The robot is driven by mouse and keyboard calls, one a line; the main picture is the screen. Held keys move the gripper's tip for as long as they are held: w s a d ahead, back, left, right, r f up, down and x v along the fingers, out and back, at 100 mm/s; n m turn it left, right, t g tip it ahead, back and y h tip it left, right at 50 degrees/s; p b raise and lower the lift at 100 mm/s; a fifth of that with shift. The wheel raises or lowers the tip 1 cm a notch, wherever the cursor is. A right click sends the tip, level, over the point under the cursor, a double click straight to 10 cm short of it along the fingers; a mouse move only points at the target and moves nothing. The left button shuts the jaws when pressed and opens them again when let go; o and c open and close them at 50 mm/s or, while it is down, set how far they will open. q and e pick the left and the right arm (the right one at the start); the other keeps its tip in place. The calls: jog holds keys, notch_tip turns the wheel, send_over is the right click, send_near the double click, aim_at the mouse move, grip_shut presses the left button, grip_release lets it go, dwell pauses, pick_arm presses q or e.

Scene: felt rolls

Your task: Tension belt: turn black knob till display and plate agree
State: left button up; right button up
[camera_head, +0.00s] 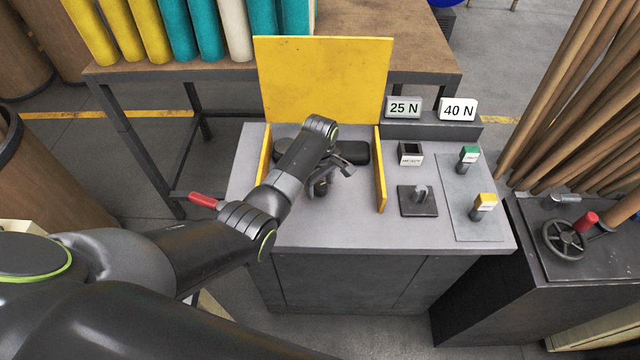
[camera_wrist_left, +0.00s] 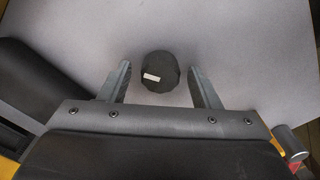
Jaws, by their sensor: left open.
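The black knob (camera_wrist_left: 158,80) shows in the left wrist view as a round dark cap with a white mark on it. My left gripper (camera_head: 330,178) is over the console top between the yellow side plates. In the left wrist view its two fingers (camera_wrist_left: 160,68) stand open on either side of the knob, with a gap visible at each side. In the head view my gripper and wrist largely hide the knob. The display (camera_head: 403,107) reads 25 N. The white plate (camera_head: 458,109) to its right reads 40 N. My right gripper is out of view.
A yellow back panel (camera_head: 320,80) and yellow side plate (camera_head: 380,170) border the work area; a dark roller lies behind my gripper. A red handle (camera_head: 203,200) juts left.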

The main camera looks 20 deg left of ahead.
pick_arm(q)
jog(key=shift+f, duration=0.35)
jog(key=c, duration=1)
jog(key=shift+m, duration=0.3)
